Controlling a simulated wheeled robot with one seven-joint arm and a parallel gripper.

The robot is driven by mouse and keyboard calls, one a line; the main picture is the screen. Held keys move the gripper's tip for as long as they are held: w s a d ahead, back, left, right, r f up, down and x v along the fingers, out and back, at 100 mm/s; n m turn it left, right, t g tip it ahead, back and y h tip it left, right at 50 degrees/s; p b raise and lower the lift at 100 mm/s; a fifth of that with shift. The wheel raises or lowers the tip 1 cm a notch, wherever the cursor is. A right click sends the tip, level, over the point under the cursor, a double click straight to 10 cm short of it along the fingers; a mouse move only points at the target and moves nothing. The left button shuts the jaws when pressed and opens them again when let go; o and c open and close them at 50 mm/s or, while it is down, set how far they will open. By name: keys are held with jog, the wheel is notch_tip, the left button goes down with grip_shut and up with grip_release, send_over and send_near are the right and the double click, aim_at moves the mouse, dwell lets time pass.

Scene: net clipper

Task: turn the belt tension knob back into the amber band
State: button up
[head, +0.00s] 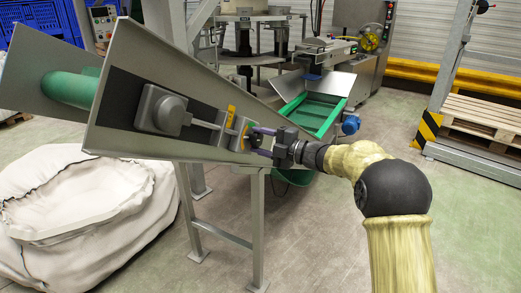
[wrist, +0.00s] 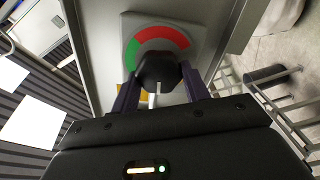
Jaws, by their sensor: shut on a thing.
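The belt tension knob (wrist: 158,70) is dark and round, on a grey dial plate (wrist: 205,30) with a coloured arc.
The sloping conveyor frame (head: 140,90) carries the dial at its right end. A white bulk bag (head: 85,205) stands at left. A green tray (head: 315,115) and machine lie behind my gripper. The floor (head: 325,230) is clear below my arm.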

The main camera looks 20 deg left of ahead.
jog(key=shift+f+n, duration=0.15)
jog(key=shift+n, duration=0.15)
jog(key=o, duration=1)
jog(key=shift+d, duration=0.1)
jog(key=s+d, duration=0.1)
jog(key=d, duration=0.4)
jog(key=s+d, duration=0.1)
jog(key=d, duration=0.5)
jog(key=s+d, duration=0.1)
jog(key=d, duration=0.5)
jog(key=shift+w, duration=0.1)
